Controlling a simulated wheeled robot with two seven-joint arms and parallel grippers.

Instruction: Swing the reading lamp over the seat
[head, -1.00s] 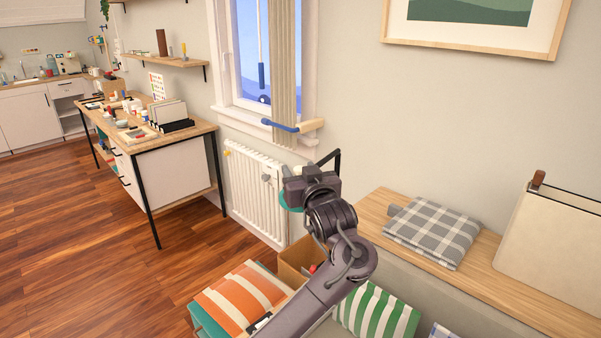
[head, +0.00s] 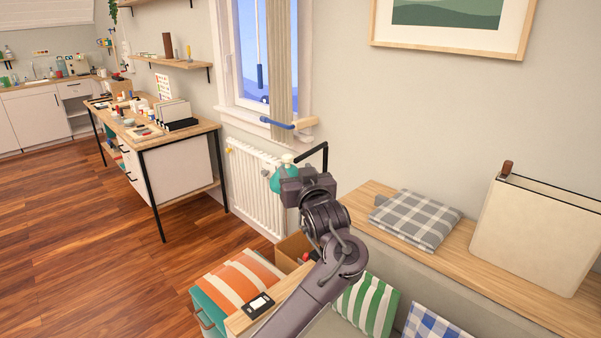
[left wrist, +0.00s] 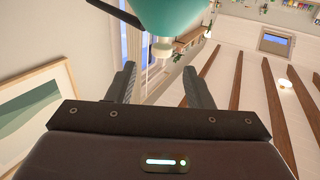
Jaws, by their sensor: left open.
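The reading lamp has a teal shade (head: 281,182) and a thin black arm (head: 325,158) at the wall below the window. My left gripper (left wrist: 160,78) is open and empty, its fingers apart. In the head view it overlaps the lamp's shade and hides part of it; its fingertips are hidden there. In the left wrist view the teal shade (left wrist: 172,14) and a pale knob-like end hang just beyond the fingertips, roughly between them. I cannot tell whether they touch. The seat (head: 408,283), with a green-striped cushion (head: 366,304), lies at the lower right, partly behind my arm. My right gripper is not in view.
A white radiator (head: 250,185) and window are behind the lamp. A cardboard box (head: 290,250) and an orange-striped cushion (head: 238,284) lie below. A wooden ledge (head: 480,255) carries a folded checked blanket (head: 414,218) and a cream file box (head: 537,233). The floor at left is clear.

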